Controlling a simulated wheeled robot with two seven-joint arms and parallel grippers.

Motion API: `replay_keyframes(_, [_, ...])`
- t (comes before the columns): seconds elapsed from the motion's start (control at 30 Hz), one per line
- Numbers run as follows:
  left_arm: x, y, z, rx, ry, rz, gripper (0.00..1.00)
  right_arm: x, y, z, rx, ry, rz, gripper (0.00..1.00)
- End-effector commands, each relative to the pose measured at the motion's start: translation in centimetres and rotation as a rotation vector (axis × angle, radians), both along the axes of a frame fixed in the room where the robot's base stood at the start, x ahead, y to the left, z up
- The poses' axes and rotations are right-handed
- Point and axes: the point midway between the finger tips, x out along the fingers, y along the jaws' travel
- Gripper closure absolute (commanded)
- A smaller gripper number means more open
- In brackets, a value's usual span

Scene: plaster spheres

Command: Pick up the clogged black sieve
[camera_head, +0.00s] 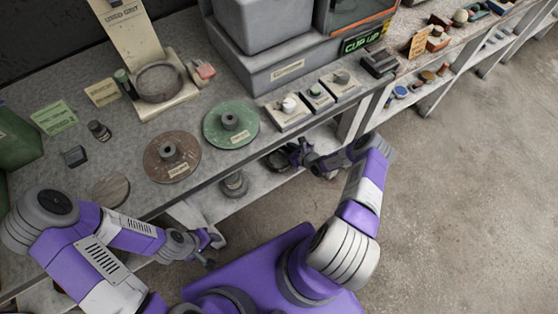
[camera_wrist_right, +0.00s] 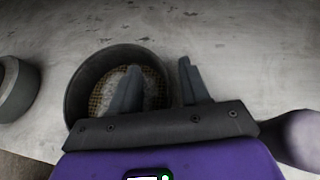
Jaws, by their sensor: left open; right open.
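The black sieve (camera_wrist_right: 82,82), a round dark pan with a tan mesh floor partly covered by white crust, lies on the lower shelf (camera_wrist_right: 240,45). In the head view the sieve (camera_head: 277,161) is partly hidden by the bench edge and my right gripper (camera_head: 296,153). In the right wrist view my right gripper (camera_wrist_right: 160,66) is open, one finger over the inside of the sieve and the other outside its right wall. The wall lies between the fingers, with no grip visible. My left gripper (camera_head: 210,244) is open and empty in front of the bench.
A grey round object (camera_head: 235,184) stands left of the sieve on the lower shelf; it also shows in the right wrist view (camera_wrist_right: 17,90). The bench top (camera_head: 88,160) above overhangs it, holding a green disc (camera_head: 215,132) and a brown disc (camera_head: 158,158). Open floor lies right.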

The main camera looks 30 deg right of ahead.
Motion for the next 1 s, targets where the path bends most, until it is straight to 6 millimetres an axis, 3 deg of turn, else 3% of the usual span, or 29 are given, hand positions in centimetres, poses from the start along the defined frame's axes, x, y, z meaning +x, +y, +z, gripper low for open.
replay_keyframes(0.07, [0.0, 0.0, 0.1, 0.000, 0.000, 0.000, 0.57, 0.0, 0.0, 0.1, 0.000, 0.000, 0.000, 0.54])
replay_keyframes(0.37, [0.0, 0.0, 0.1, 0.000, 0.000, 0.000, 0.57, 0.0, 0.0, 0.1, -0.001, 0.000, 0.000, 0.99])
replay_keyframes(0.77, [0.0, 0.0, 0.2, 0.000, 0.000, 0.000, 0.57, 0.0, 0.0, 0.2, -0.001, -0.001, 0.000, 1.00])
replay_keyframes(1.0, [0.0, 0.0, 1.2, 0.000, 0.000, 0.000, 0.57, 0.0, -0.1, 1.8, -0.001, -0.002, 0.001, 1.00])
